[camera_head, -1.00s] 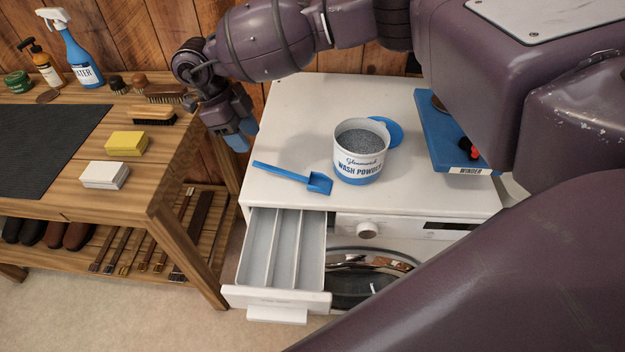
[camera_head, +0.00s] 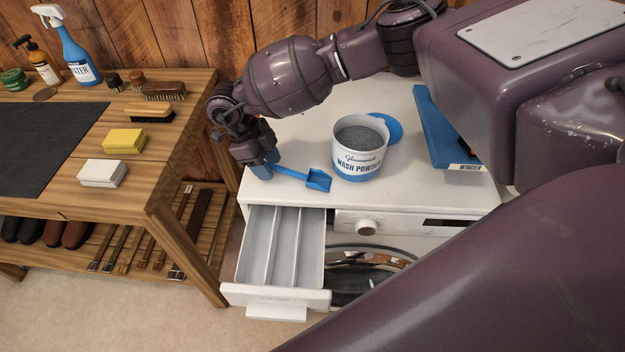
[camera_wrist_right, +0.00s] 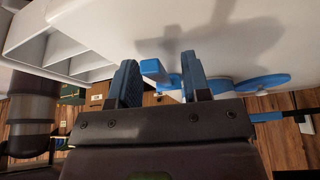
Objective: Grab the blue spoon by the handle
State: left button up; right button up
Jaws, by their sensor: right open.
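The blue spoon (camera_head: 312,179) is a scoop lying on the white washing machine top (camera_head: 290,112), its square bowl to the right and its handle pointing left. My right gripper (camera_head: 263,168) is at the left end of the handle and hides that end. In the right wrist view, my right gripper (camera_wrist_right: 163,85) has its two blue-padded fingers apart. The blue handle (camera_wrist_right: 154,70) shows between and just beyond the fingertips; I cannot tell whether they touch it. My left gripper is not in view.
A tub of wash powder (camera_head: 360,150) stands right of the spoon, its blue lid (camera_head: 385,125) behind it. A blue tray (camera_head: 440,135) lies farther right. An open compartment drawer (camera_head: 276,290) juts out below. A wooden bench (camera_head: 65,200) with brushes and bottles stands left.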

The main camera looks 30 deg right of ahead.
jog(key=shift+s+f, duration=0.1)
jog(key=shift+f, duration=0.25)
grip_shut()
jog(key=shift+r, duration=0.1)
jog(key=shift+r, duration=0.35)
notch_tip(320, 180, up, 19)
jog(key=p, duration=0.1)
jog(key=shift+p, duration=0.3)
